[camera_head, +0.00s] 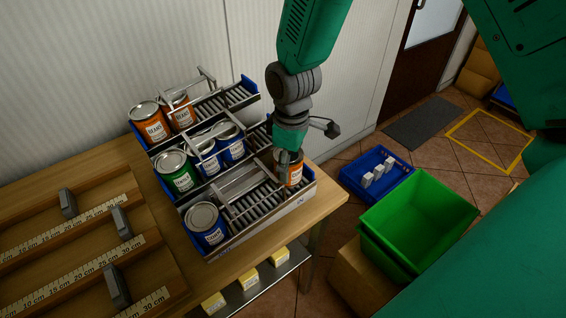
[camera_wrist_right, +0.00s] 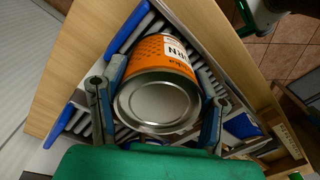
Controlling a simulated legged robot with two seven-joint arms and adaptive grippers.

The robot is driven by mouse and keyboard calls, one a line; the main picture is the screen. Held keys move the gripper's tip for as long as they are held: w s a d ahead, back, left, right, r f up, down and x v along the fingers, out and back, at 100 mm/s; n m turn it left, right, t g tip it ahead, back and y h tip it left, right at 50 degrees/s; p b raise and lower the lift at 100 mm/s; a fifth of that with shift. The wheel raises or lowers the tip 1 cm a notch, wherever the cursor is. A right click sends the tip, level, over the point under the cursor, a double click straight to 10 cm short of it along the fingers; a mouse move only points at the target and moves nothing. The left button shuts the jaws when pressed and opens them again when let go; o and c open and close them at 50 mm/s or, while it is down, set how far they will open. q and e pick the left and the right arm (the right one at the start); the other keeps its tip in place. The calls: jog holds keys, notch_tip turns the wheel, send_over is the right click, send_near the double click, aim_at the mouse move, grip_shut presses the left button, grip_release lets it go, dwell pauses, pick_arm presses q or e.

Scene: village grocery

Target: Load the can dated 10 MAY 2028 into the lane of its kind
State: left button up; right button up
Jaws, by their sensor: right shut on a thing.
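An orange can (camera_head: 290,172) stands at the right end of the front roller lane (camera_head: 262,205). My right gripper (camera_head: 287,158) reaches down from above and is shut on it. In the right wrist view the orange can (camera_wrist_right: 160,85) sits between the two fingers of the gripper (camera_wrist_right: 160,103), over the rollers; its label partly reads "RN". No date is legible. A blue can (camera_head: 204,224) stands at the left end of the same lane. The middle lane holds a green can (camera_head: 176,172) and blue cans (camera_head: 206,158). The back lane holds orange cans (camera_head: 150,122). My left gripper is not in view.
Metal rails and bars (camera_head: 240,178) divide the lanes. A wooden rack with rulers (camera_head: 75,245) lies at the left of the table. Yellow packs (camera_head: 248,278) sit on a shelf below.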

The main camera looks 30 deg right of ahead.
jog(key=shift+d+f+b, duration=0.35)
jog(key=shift+d+f, duration=0.45)
jog(key=shift+d, duration=0.05)
jog(key=shift+a+r, duration=0.1)
jog(key=shift+a, duration=0.5)
jog(key=o, duration=1.6)
jog(key=shift+a, duration=0.3)
jog(key=shift+d, duration=0.4)
jog(key=shift+s+d, duration=0.15)
jog(key=shift+r, duration=0.15)
notch_tip(320, 180, up, 10)
jog(key=shift+r, duration=0.2)
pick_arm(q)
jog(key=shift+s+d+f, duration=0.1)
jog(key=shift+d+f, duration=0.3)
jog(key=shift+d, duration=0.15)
pick_arm(e)
jog(key=shift+d+r, duration=0.15)
jog(key=shift+r, duration=0.4)
